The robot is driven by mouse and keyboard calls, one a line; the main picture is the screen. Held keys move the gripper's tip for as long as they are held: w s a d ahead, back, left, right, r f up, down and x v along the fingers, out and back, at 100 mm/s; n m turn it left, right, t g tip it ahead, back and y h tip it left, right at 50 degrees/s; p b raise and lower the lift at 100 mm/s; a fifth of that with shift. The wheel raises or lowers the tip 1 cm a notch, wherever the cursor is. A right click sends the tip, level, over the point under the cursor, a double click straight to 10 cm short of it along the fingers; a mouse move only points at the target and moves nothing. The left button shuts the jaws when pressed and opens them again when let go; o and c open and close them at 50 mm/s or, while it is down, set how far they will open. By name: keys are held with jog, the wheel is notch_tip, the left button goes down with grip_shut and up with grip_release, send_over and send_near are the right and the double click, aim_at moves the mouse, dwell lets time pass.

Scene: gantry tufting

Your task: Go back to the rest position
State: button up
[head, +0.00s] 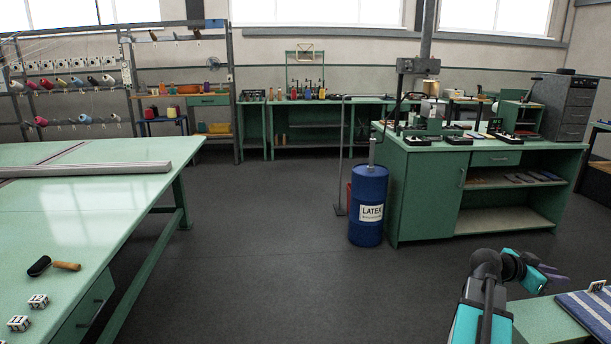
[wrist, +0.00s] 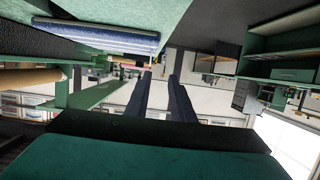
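My gripper (head: 560,277) is at the lower right of the head view, at the end of my bent teal and black arm. It is held beside a green table with a blue and white striped textile (head: 590,308). In the wrist view, my gripper (wrist: 164,66) shows two dark fingers with a clear gap between them and nothing held. The wrist picture looks turned over, with the striped textile (wrist: 100,33) along its top. The head view does not show the fingertips clearly.
A pale green table (head: 70,215) at left holds a lint-roller-like tool (head: 52,266) and small patterned blocks (head: 38,301). A blue LATEX drum (head: 368,205) stands by a green workbench (head: 423,195). Thread racks (head: 80,90) line the back left. The dark floor (head: 260,240) between is clear.

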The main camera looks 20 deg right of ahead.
jog(key=w+a+f+n+t+y, duration=0.2)
jog(key=w+a+f+n, duration=0.1)
jog(key=w+a+f, duration=0.75)
jog(key=w+a+f+n+t+y, duration=0.1)
jog(key=w+a+f+n+t, duration=0.15)
jog(key=w+a+f, duration=0.85)
jog(key=s+a+f+n+g+y, duration=0.1)
jog(key=s+a+f+n+y, duration=0.1)
jog(key=a+f, duration=0.75)
jog(key=s+a+f+n+y, duration=0.1)
jog(key=s+a+f+n, duration=0.15)
jog(key=a+f, duration=0.75)
jog(key=s+a+f+n+g+y, duration=0.2)
jog(key=s+a+f+n+y, duration=0.2)
jog(key=s+a+f, duration=0.4)
jog(key=s+a+f+n+g+y, duration=0.3)
jog(key=s+a+f+n, duration=0.3)
jog(key=s+a, duration=0.8)
jog(key=a+f+y, duration=0.1)
jog(key=a+f, duration=0.1)
jog(key=a, duration=0.2)
jog(key=shift+s+a+n+g, duration=0.25)
jog(key=shift+s+n+g, duration=0.05)
jog(key=shift+s+g, duration=0.05)
